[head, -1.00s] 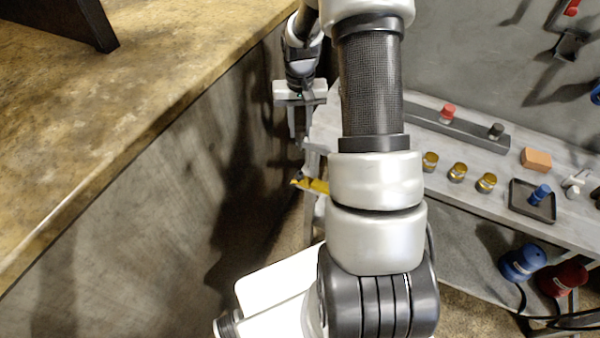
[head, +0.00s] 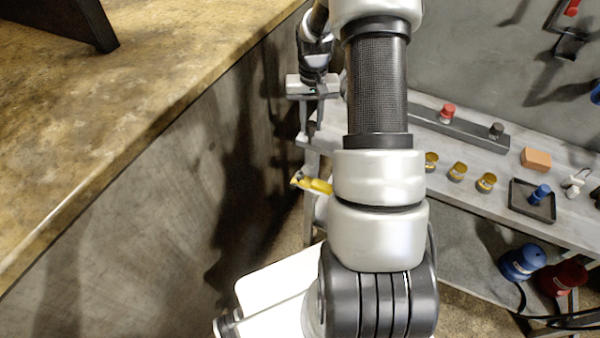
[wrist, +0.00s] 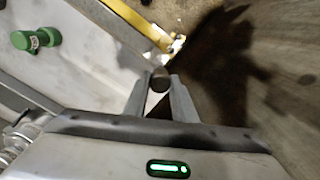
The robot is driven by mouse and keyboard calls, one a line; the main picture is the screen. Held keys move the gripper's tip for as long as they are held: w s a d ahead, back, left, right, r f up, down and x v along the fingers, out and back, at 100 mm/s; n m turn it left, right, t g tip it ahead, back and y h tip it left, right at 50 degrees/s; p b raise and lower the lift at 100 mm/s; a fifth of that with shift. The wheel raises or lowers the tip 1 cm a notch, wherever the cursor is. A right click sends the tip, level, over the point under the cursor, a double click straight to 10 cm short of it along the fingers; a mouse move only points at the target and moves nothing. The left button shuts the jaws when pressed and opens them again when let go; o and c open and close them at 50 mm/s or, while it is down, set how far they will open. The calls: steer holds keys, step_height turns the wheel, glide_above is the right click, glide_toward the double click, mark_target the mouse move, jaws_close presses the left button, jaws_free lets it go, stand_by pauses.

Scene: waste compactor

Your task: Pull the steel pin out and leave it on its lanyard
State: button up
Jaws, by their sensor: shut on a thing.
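My gripper (head: 311,130) is in the upper middle of the head view, beside the left end of the grey workbench (head: 430,170). In the wrist view, my gripper (wrist: 160,84) is shut on a small dark round-ended piece (wrist: 160,78), which looks like the steel pin's end. The fingers hide most of it, and I cannot tell whether it sits in a hole. I cannot make out a lanyard.
A yellow bar (head: 316,186) lies below my gripper; it also shows in the wrist view (wrist: 137,20). A green knobbed piece (wrist: 36,40) is at the wrist view's left. Several brass pieces (head: 457,172) and a black tray (head: 518,204) occupy the workbench. A brown counter (head: 120,110) stands left.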

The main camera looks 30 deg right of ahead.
steer(key=w+d, duration=0.1)
steer(key=d, duration=0.8)
steer(key=shift+w, duration=0.25)
stand_by(1.3)
steer(key=shift+d, duration=0.1)
steer(key=shift+f, duration=0.2)
steer(key=shift+f+b, duration=0.3)
steer(key=shift+b, duration=0.05)
steer(key=o, duration=1.2)
steer(key=shift+c, duration=0.2)
